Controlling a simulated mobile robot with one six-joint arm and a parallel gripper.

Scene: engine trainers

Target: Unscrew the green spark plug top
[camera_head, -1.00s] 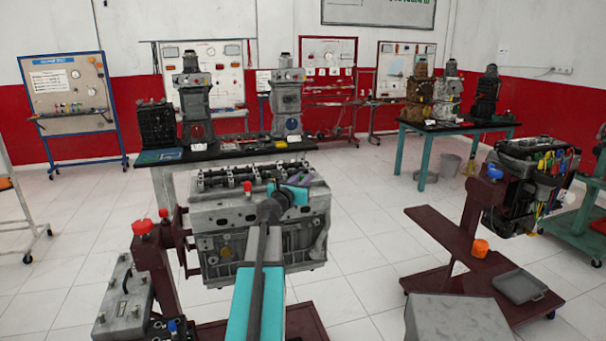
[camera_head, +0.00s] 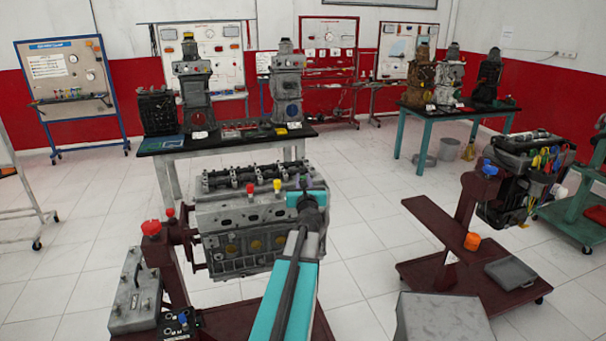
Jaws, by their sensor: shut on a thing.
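The grey engine block (camera_head: 235,222) is on a dark red stand, with spark plug tops in a row along its top. My teal and black arm comes up from the bottom edge. My gripper (camera_head: 312,198) is at the right end of the row, shut on the green spark plug top. The arm's end hides that top and the fingertips, so whether the top is still seated cannot be seen.
A red knob (camera_head: 151,228) and a grey metal box (camera_head: 135,295) are at the left of the stand. A dark red stand (camera_head: 425,222) with another engine is at the right. A black-topped table (camera_head: 225,141) with engine models stands behind. White floor lies between.

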